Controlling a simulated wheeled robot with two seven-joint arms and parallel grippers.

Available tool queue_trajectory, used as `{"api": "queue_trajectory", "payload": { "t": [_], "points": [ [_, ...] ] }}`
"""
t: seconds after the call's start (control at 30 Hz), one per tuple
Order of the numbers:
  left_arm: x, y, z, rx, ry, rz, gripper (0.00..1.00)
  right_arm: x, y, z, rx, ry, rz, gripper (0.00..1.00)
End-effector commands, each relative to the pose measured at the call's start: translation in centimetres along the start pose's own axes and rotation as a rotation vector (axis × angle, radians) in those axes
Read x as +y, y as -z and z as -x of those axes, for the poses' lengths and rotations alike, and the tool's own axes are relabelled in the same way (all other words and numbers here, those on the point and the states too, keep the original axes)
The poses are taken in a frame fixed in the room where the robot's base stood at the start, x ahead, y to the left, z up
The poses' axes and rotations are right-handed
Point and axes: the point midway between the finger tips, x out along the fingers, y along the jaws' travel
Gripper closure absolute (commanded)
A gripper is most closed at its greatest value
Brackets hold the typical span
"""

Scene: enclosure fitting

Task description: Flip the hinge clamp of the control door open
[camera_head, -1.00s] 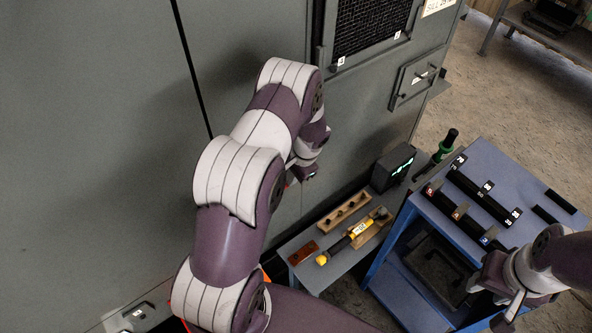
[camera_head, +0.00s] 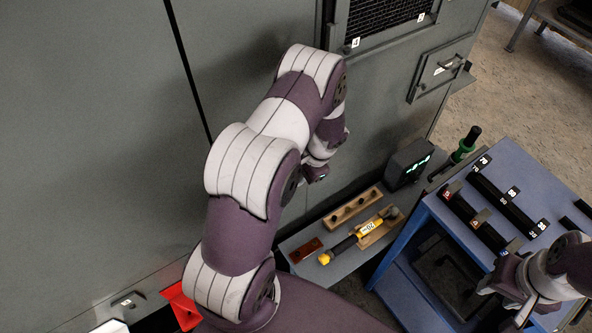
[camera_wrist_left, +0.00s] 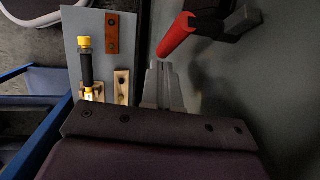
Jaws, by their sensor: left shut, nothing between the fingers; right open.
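A clamp with a red handle (camera_wrist_left: 178,35) and a dark body shows at the top of the left wrist view, mounted on the grey cabinet face. The handle slants down toward my left gripper (camera_wrist_left: 160,68). My left gripper is shut and empty, with its tips just below the handle's lower end; whether they touch cannot be told. In the head view my left arm hides the clamp and the left fingers. My right gripper (camera_head: 502,305) is open and empty by the blue cart, at the lower right.
A grey shelf (camera_head: 345,265) holds wooden blocks, a yellow-black tool (camera_head: 345,246) and a dark display box (camera_head: 408,163). The blue cart (camera_head: 515,165) carries black labelled bars. A small latched panel (camera_head: 440,70) is on the cabinet. A red bin (camera_head: 180,305) is at lower left.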

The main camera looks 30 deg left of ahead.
Motion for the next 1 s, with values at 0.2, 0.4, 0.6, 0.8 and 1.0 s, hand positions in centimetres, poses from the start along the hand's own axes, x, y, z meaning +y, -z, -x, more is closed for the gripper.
{"api": "queue_trajectory", "payload": {
  "t": [0.2,0.4,0.6,0.8,1.0],
  "points": [
    [0.2,-0.1,-1.3,0.001,0.000,0.000,1.00,0.0,-0.2,-1.3,0.000,0.000,0.000,0.57],
    [0.4,-0.4,-2.0,0.000,-0.001,0.001,1.00,0.0,-0.2,-1.9,0.000,0.000,0.000,0.57],
    [0.5,-0.6,-2.5,-0.041,0.000,-0.009,1.00,0.0,-0.3,-2.3,0.000,0.000,0.000,0.57],
    [0.5,-0.9,-2.8,-0.105,0.000,-0.021,1.00,0.0,-0.3,-2.5,0.000,0.000,0.000,0.57],
    [0.5,-1.0,-2.8,-0.130,0.000,-0.025,1.00,0.0,-0.3,-2.5,0.000,0.000,0.000,0.57]
  ]
}}
